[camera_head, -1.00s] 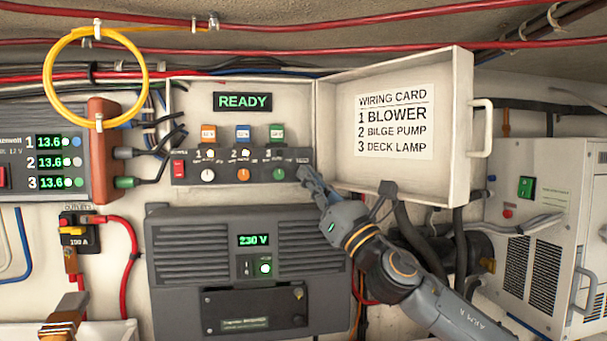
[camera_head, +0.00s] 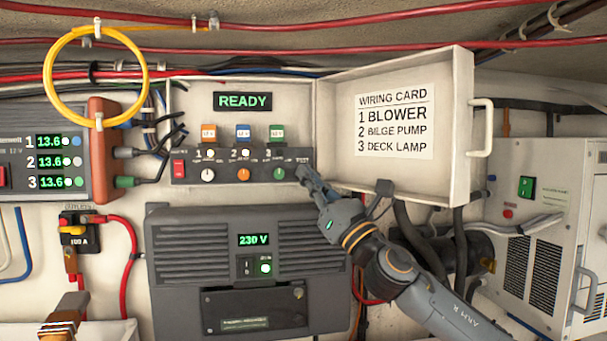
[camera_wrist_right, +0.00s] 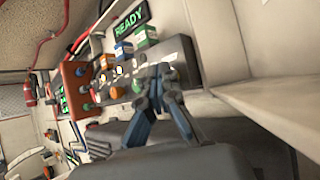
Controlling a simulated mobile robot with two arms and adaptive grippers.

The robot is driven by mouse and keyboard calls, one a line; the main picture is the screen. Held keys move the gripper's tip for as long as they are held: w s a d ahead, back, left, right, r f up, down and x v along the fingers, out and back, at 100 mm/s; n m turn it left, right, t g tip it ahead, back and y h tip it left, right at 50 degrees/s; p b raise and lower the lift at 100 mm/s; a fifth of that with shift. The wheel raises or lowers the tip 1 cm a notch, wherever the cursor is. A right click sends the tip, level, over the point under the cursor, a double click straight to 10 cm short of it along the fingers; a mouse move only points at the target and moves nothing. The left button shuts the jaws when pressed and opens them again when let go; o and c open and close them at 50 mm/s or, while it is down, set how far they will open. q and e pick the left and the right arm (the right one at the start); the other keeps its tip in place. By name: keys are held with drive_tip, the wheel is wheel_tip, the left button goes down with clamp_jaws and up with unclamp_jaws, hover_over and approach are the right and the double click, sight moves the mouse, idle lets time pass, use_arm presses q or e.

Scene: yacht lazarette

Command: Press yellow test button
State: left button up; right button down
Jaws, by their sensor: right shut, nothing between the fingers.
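The dark switch panel (camera_head: 220,174) is in the open white box under the green READY display (camera_head: 242,101). It carries a red switch (camera_head: 179,168), several knobs and colored tags. My right gripper (camera_head: 303,173) is shut and empty, with its fingertips at the panel's right end, just below a small label too blurred to read. In the right wrist view the fingers (camera_wrist_right: 157,75) overlap the panel's near end (camera_wrist_right: 176,53). I cannot make out a yellow test button; the fingertips may hide it. Contact with the panel cannot be told. My left gripper is not in view.
The box's open lid (camera_head: 458,130) with its wiring card (camera_head: 394,127) stands right of the gripper, above my forearm. A grey 230 V unit (camera_head: 190,265) is below. Cables hang behind my arm, and a white cabinet (camera_head: 535,200) is at right.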

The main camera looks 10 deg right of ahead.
drive_tip(key=shift+w, duration=0.15)
idle(0.5)
drive_tip(key=shift+s+p, duration=0.35)
drive_tip(key=shift+s, duration=0.45)
drive_tip(key=s+p, duration=0.2)
drive_tip(key=s, duration=0.3)
drive_tip(key=shift+f, duration=0.1)
idle(0.5)
